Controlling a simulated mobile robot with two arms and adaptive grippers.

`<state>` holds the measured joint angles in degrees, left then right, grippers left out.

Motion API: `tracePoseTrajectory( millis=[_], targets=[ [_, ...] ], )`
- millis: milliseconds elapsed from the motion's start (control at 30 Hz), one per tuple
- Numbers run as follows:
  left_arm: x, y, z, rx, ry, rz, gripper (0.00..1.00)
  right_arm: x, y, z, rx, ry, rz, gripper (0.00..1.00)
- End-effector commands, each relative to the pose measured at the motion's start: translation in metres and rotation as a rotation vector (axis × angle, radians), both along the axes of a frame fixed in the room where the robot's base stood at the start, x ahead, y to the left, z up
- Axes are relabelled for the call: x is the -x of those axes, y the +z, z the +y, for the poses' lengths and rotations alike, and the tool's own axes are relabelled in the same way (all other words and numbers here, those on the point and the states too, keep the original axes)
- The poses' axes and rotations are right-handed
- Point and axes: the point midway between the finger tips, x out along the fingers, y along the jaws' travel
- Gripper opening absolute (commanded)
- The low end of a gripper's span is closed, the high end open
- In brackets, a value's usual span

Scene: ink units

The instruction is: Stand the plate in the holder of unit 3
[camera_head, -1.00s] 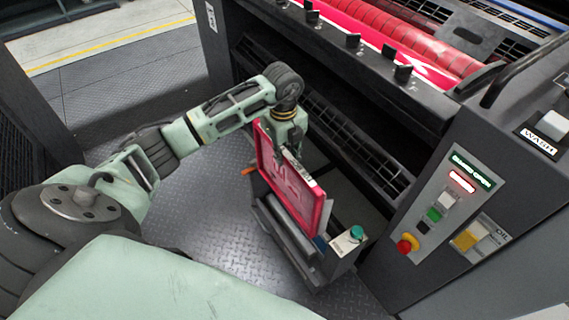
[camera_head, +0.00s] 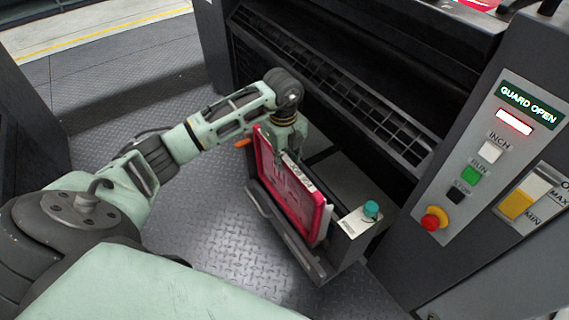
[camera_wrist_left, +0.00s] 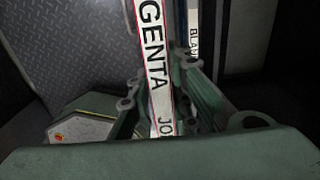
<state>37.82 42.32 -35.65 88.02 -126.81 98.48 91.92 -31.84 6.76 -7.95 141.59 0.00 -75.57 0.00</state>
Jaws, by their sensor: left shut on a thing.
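My left gripper (camera_head: 291,152) is shut on the top edge of a magenta-red plate (camera_head: 285,190). In the left wrist view, the plate's white label edge (camera_wrist_left: 156,60) reads "GENTA JO" between the fingers. The plate stands nearly upright, with its lower part in the dark floor holder (camera_head: 347,252). I cannot tell whether its bottom edge rests inside, because the holder's front hides it. My right gripper is not in view.
A teal knob (camera_head: 371,208) sits on the holder's right end. The dark machine (camera_head: 340,110) stands close behind. A control panel (camera_head: 490,150) at the right reads "GUARD OPEN" and has a red-and-yellow stop button (camera_head: 433,219). The chequered floor in front is clear.

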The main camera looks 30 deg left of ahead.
Motion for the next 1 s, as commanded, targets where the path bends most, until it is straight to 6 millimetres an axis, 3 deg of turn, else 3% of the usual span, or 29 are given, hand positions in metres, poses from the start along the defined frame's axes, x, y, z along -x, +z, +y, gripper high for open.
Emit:
tracePoseTrajectory(
  millis=[367, 1000],
  targets=[
    [0.000, -0.006, 0.000, 0.000, 0.000, -0.001, 0.00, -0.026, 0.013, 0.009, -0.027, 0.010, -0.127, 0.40],
    [0.000, -0.020, 0.000, 0.000, 0.000, -0.001, 0.00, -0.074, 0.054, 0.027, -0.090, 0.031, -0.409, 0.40]
  ],
)
